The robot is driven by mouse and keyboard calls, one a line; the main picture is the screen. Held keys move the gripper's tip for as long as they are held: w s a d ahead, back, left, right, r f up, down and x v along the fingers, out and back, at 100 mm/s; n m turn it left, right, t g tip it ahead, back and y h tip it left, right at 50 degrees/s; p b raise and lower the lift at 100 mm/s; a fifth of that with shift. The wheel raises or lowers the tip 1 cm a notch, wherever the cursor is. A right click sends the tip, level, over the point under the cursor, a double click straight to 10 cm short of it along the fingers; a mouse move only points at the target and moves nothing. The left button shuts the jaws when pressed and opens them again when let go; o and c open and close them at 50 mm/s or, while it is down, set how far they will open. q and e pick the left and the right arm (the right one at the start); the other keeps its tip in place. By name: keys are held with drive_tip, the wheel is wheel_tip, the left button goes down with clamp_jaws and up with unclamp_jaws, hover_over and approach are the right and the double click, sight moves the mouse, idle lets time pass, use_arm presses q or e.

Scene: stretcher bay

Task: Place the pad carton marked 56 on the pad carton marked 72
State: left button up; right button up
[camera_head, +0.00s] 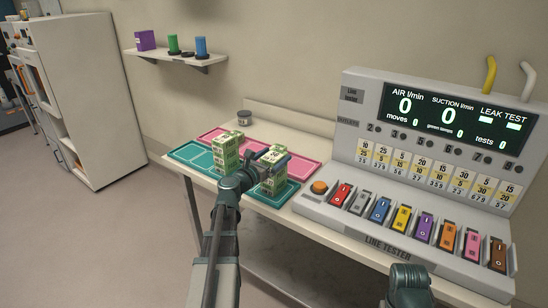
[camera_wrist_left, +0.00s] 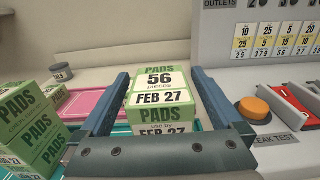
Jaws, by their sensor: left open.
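The green and white pad carton marked 56 (camera_wrist_left: 158,92) is upright in the middle of the left wrist view. In the head view it shows at the right-hand stack (camera_head: 273,182). My left gripper (camera_wrist_left: 160,76) is open, with one finger on each side of this carton; I cannot tell whether they touch it. The gripper (camera_head: 268,163) partly covers the carton in the head view. More green pad cartons (camera_head: 228,152) stand stacked to the left, also in the left wrist view (camera_wrist_left: 35,130). I cannot read a 72 on any carton.
Teal trays (camera_head: 188,152) and a pink tray (camera_head: 298,167) lie on the bench. A small grey tin (camera_head: 244,118) stands behind them. The line tester (camera_head: 390,235), with coloured switches and an orange button (camera_head: 319,187), stands close on the right. A wall shelf (camera_head: 175,58) holds containers.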

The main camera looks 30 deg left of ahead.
use_arm(q)
drive_tip(key=s, duration=1.2)
drive_tip(key=shift+a, duration=0.45)
